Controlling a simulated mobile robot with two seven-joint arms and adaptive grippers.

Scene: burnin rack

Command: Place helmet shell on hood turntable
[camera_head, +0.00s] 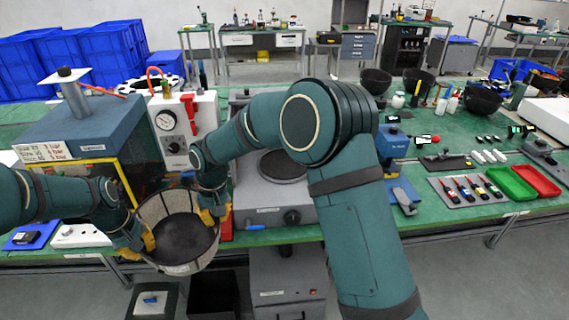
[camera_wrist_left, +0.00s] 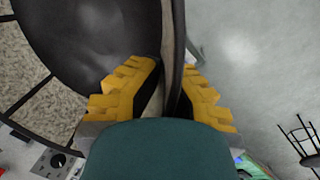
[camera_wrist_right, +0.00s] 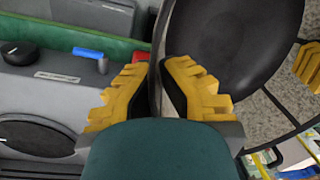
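The helmet shell (camera_head: 182,240) is a dark, open bowl with a lighter outer side. It hangs in front of the table edge, open side up. My left gripper (camera_head: 148,243) is shut on its left rim. My right gripper (camera_head: 210,214) is shut on its right rim. The shell's wall runs between the yellow fingers in the left wrist view (camera_wrist_left: 168,95) and the right wrist view (camera_wrist_right: 155,90). A blue hood (camera_head: 85,132) with a yellow-framed front stands at left; its inside is mostly hidden. A grey unit with a dark round plate (camera_head: 283,166) stands right of it, partly behind my right arm.
A white gauge panel (camera_head: 180,130) stands between hood and grey unit. A blue press-like device (camera_head: 390,150), a tool tray (camera_head: 470,190) and green and red bins (camera_head: 510,184) are to the right. Several dark bowls (camera_head: 485,98) stand at the back. A bin (camera_head: 152,302) is below the shell.

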